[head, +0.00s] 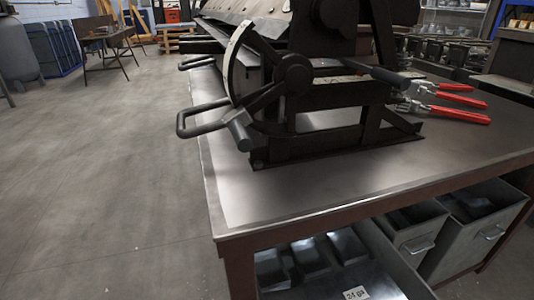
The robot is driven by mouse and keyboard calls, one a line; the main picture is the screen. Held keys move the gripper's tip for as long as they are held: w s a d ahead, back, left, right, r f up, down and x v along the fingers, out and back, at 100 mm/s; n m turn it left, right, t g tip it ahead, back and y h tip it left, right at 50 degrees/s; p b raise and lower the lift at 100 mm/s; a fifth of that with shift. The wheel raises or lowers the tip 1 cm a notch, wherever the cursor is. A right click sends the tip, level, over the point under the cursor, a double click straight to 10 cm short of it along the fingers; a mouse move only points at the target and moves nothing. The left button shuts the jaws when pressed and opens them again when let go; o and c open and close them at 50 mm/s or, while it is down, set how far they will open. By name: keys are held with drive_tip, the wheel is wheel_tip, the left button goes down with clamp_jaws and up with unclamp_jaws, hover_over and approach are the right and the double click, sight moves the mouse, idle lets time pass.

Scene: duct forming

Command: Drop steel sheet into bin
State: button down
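My gripper is not in view. I cannot make out a separate steel sheet for certain. Under the table is an open grey metal bin (387,268) with a white tag (356,293) that seems to read "24 ga". Dark flat-sided pieces (311,256) show inside it, partly hidden by the tabletop. To its right are two more grey metal bins, a middle one (418,241) and a right one (492,233), each with a front handle. The bottoms of the bins are hidden or cut off.
A dark bending machine (290,95) with a curved white scale and bar handles stands on the metal-topped table (300,200). Red-handled clamps (455,105) lie on its right side.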

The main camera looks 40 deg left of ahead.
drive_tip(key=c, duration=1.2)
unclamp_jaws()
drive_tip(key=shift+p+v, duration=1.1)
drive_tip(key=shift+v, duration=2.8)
